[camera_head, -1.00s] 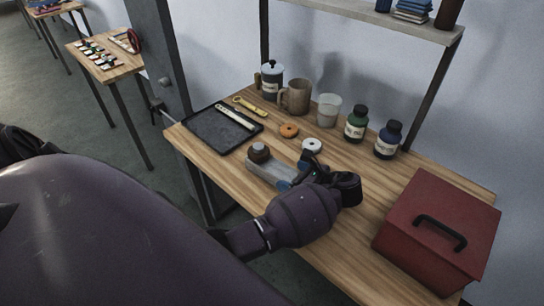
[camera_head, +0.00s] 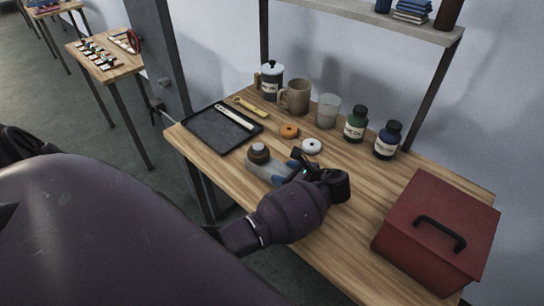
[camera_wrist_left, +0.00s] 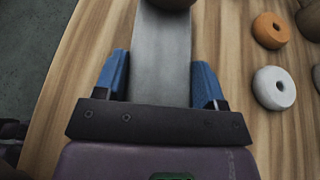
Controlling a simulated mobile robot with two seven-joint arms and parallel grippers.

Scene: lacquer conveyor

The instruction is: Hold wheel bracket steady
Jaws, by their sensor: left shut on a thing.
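The wheel bracket (camera_head: 258,167) is a grey bar lying on the wooden table, with a round brown-and-grey wheel (camera_head: 259,153) at its far left end. In the left wrist view the bar (camera_wrist_left: 162,55) runs up the middle, and the wheel (camera_wrist_left: 173,3) is cut off at the top edge. My left gripper (camera_head: 278,172) has its blue fingers on both sides of the bar, and it is shut on it; the fingers also show in the left wrist view (camera_wrist_left: 161,72). The bar's near end is hidden by my gripper. My right gripper is not in view.
An orange ring (camera_head: 289,130) and a white ring (camera_head: 312,146) lie close behind the bracket. A black tray (camera_head: 205,138), a mug (camera_head: 297,97), a cup (camera_head: 328,111) and bottles (camera_head: 356,124) stand farther back. A red toolbox (camera_head: 436,230) is at right.

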